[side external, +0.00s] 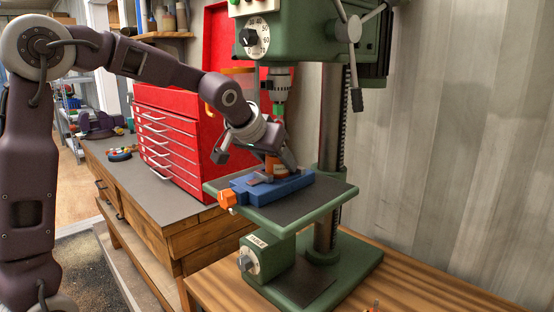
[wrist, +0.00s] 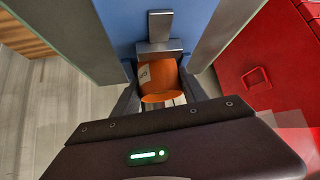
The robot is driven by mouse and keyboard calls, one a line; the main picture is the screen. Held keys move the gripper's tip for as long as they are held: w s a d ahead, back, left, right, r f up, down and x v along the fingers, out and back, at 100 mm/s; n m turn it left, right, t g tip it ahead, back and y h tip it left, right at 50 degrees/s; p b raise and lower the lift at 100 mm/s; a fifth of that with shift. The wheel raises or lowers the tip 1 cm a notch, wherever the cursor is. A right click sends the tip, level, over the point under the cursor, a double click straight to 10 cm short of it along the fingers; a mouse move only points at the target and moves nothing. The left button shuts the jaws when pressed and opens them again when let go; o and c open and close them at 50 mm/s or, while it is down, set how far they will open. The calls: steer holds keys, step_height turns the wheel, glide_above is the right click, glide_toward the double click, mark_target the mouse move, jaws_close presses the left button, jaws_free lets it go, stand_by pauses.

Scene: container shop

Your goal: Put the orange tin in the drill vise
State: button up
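The orange tin (side external: 272,163) is upright over the blue drill vise (side external: 296,184) on the drill press table. In the wrist view the tin (wrist: 158,84) sits between my gripper's two fingers (wrist: 160,97), which appear to press on its sides. In the side view my gripper (side external: 268,160) reaches down to the vise and partly covers the tin. The vise's grey jaw parts (wrist: 158,46) lie just beyond the tin in the wrist view. The tin's base is hidden, so I cannot tell whether it rests between the jaws.
The green drill press table (side external: 316,203) carries the vise, with its orange knob (side external: 227,199) at the left. The drill chuck (side external: 279,85) hangs right above my gripper. A red tool chest (side external: 180,125) stands close behind on the grey-topped bench (side external: 150,187).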

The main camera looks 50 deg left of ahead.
steer(key=o, duration=0.3)
steer(key=shift+r, duration=0.1)
steer(key=shift+s+r, duration=0.1)
steer(key=shift+r, duration=0.15)
steer(key=v, duration=1.2)
steer(key=s+d+f+m+g, duration=0.1)
steer(key=s+f, duration=0.3)
steer(key=s, duration=0.4)
steer(key=s+d+f+g+h, duration=0.1)
steer(key=s+d+f, duration=0.2)
steer(key=s, duration=0.6)
steer(key=s+d+f+m+g+h, duration=0.1)
steer(key=s+d+f, duration=0.1)
steer(key=s+f, duration=0.5)
steer(key=shift+s+d+m, duration=0.3)
steer(key=shift+s+d, duration=0.05)
steer(key=shift+s, duration=0.35)
